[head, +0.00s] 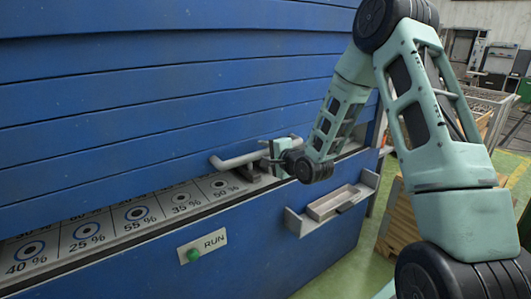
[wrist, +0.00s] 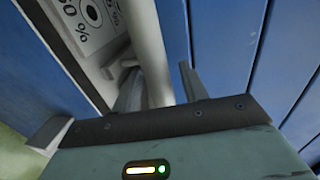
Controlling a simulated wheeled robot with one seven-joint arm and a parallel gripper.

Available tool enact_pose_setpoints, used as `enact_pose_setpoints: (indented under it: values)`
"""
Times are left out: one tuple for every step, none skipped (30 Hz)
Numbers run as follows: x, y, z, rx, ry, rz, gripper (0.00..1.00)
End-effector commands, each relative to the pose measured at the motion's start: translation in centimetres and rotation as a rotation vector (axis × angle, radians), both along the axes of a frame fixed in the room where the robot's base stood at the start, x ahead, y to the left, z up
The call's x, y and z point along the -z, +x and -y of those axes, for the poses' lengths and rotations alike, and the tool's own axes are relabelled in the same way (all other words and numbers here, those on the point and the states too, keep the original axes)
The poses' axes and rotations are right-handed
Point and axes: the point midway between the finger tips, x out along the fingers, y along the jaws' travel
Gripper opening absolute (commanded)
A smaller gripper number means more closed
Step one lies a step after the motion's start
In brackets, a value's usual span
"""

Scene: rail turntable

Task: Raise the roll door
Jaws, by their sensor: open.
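The roll door (head: 160,110) is a wall of wide blue slats in the head view. Its lower edge hangs over a grey panel of marked circles and cuts off the labels behind. A pale grey bar handle (head: 238,160) sticks out near the door's lower edge. In the wrist view the handle (wrist: 152,55) runs between the two fingers of my gripper (wrist: 160,85). My gripper (head: 273,150) is open at the handle's right part in the head view. I cannot tell whether a finger touches the bar.
A grey panel (head: 65,238) with percent labels runs along the front. Below it are a green RUN button (head: 194,255) and a small grey tray (head: 335,203) jutting from the blue front. Wooden pallets (head: 400,220) stand at right, beside green floor.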

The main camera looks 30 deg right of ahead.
Motion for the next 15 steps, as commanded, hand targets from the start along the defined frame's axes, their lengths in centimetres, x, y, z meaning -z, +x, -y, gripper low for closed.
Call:
enact_pose_setpoints:
  values:
    - [0.07, 0.15, -0.03, 0.000, 0.000, -0.001, 0.43]
    - [0.10, 0.19, -0.03, 0.000, 0.000, -0.001, 0.43]
    - [0.12, 0.23, -0.02, 0.000, 0.000, -0.002, 0.43]
    - [0.12, 0.24, -0.02, 0.000, 0.000, -0.002, 0.43]
    - [0.13, 0.24, -0.01, 0.000, 0.000, -0.002, 0.43]
    - [0.13, 0.23, -0.01, 0.000, 0.000, -0.001, 0.43]
    - [0.13, 0.23, -0.01, 0.000, 0.000, -0.001, 0.43]
    - [0.12, 0.23, -0.01, 0.000, 0.000, -0.001, 0.43]
    - [0.12, 0.22, -0.01, 0.000, 0.000, -0.001, 0.43]
    - [0.12, 0.22, -0.01, 0.000, 0.000, -0.001, 0.35]
    - [0.12, 0.22, -0.01, 0.000, 0.000, -0.001, 0.27]
    - [0.10, 0.21, 0.00, 0.000, 0.000, -0.001, 0.16]
    - [0.10, 0.21, 0.00, 0.000, 0.000, -0.001, 0.07]
    - [0.10, 0.21, -0.01, 0.000, 0.000, -0.001, 0.00]
    - [0.10, 0.21, 0.00, 0.000, 0.000, -0.001, 0.00]
